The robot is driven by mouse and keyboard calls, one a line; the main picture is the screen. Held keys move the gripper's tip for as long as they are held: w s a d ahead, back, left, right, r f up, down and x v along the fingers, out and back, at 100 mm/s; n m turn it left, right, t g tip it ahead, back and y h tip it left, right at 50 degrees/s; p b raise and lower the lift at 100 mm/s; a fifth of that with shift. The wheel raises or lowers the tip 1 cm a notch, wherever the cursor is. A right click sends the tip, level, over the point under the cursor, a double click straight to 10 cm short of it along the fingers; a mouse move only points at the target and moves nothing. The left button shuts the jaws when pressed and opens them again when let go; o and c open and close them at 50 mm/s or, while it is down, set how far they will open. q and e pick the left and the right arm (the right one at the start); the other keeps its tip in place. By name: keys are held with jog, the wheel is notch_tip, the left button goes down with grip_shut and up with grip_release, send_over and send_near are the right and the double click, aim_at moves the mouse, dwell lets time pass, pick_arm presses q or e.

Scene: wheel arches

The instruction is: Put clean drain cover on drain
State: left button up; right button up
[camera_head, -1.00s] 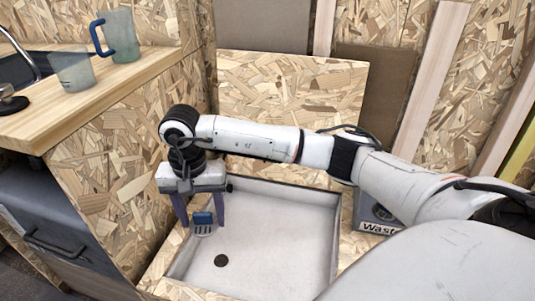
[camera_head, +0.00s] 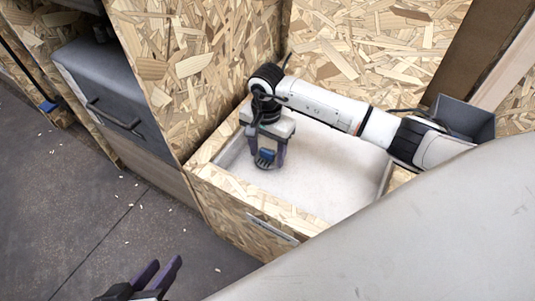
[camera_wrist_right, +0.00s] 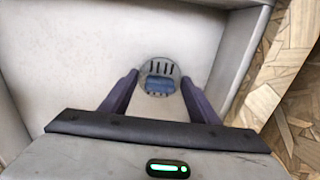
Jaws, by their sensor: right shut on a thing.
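The drain cover (camera_wrist_right: 161,70) is a grey slotted disc with a blue grip. My right gripper (camera_wrist_right: 160,88) is shut on the blue grip. In the head view the right gripper (camera_head: 266,157) points down into the left part of the shower tray (camera_head: 310,168), with the blue part of the cover (camera_head: 264,159) between its fingers. The cover is low over the tray floor; I cannot tell if it touches. The drain hole shows in neither current view. My left gripper (camera_head: 160,275) is at the bottom of the head view, its fingers apart and empty.
An OSB frame (camera_head: 250,215) and raised rims border the tray. An OSB panel (camera_head: 185,80) and a grey cabinet (camera_head: 105,95) stand left of it. A grey bin (camera_head: 465,117) stands at the right. The dark floor (camera_head: 110,220) has small scattered bits.

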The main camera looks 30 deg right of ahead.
jog(key=shift+f, duration=0.25)
pick_arm(q)
jog(key=shift+d+r, duration=0.1)
jog(key=shift+r, duration=0.1)
jog(key=shift+f, duration=0.1)
pick_arm(e)
jog(key=shift+f, duration=0.1)
jog(key=shift+f, duration=0.15)
jog(key=o, duration=1.1)
pick_arm(q)
jog(key=shift+r, duration=0.2)
